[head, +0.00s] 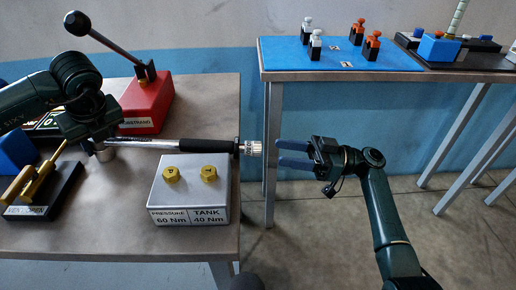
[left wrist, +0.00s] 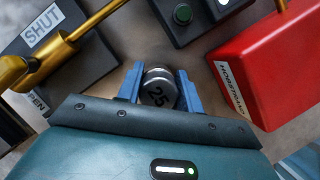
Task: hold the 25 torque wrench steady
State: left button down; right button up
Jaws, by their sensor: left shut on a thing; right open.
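The 25 torque wrench (head: 207,146) lies level above the left table, with a silver shaft, a black handle and a ribbed silver end at the right. My left gripper (head: 98,143) is shut on its head at the left. In the left wrist view, the round silver wrench head marked 25 (left wrist: 158,92) sits between the blue fingers of my left gripper (left wrist: 159,84). My right gripper (head: 279,153) is open and empty, its two blue fingers pointing left, just right of the wrench's ribbed end and apart from it.
A grey box (head: 190,215) with two yellow caps, labelled PRESSURE 60 Nm and TANK 40 Nm, stands just below the wrench handle. A red lever box (head: 148,100) stands behind. A yellow-handled valve (head: 33,190) is at left. A second table with a blue mat (head: 340,60) is behind right.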

pick_arm(q)
jog(key=shift+f, duration=0.1)
pick_arm(e)
jog(key=d, duration=0.2)
jog(key=d+f, duration=0.1)
jog(key=d, duration=0.2)
jog(key=shift+s+d, duration=0.1)
jog(key=shift+d, duration=0.05)
pick_arm(q)
jog(key=c, duration=1.1)
grip_release()
jog(key=shift+c, duration=0.2)
jog(key=o, duration=0.3)
